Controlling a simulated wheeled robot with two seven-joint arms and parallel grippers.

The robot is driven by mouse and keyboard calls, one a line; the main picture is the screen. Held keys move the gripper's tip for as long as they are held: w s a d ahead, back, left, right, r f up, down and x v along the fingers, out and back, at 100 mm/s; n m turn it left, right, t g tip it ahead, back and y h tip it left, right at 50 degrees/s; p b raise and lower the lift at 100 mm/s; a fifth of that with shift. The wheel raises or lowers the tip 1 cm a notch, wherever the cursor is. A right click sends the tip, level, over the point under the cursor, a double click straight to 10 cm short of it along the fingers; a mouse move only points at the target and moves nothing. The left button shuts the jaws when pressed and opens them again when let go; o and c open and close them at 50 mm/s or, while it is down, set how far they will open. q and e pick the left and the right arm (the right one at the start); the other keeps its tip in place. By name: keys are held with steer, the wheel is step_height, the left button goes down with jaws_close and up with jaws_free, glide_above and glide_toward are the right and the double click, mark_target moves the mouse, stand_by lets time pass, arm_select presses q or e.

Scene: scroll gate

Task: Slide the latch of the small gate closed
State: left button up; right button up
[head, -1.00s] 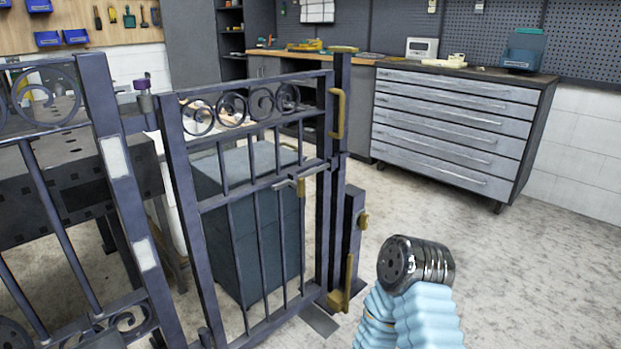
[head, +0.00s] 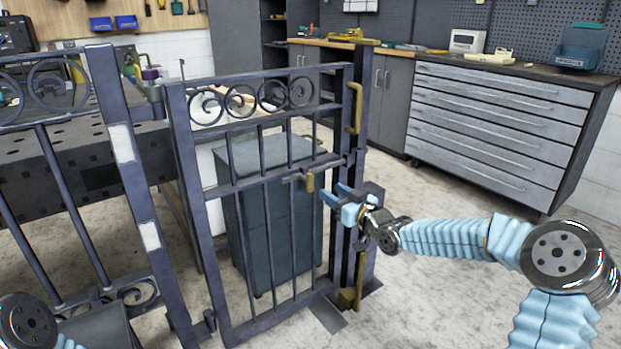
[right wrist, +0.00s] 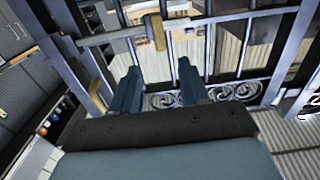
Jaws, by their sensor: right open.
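The small gate (head: 178,130) is dark metal with scrolls along its top and upright bars. Its latch (head: 310,181) is a short horizontal bar with a brass knob hanging from it, at mid-height near the gate's right edge. My right gripper (head: 333,197) is open and empty, just right of and slightly below the knob, apart from it in the head view. In the right wrist view its two fingers (right wrist: 158,85) point toward the brass knob (right wrist: 156,32), which lies beyond and between them. My left gripper is out of view.
A brass pull (head: 354,108) stands on the gate's right upright. A grey cabinet (head: 262,165) is behind the gate bars. Open floor (head: 440,285) lies to the right.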

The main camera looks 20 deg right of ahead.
mark_target(312, 180)
steer(key=p+x, duration=0.1)
steer(key=x, duration=1)
steer(key=shift+w+f, duration=0.15)
jaws_close()
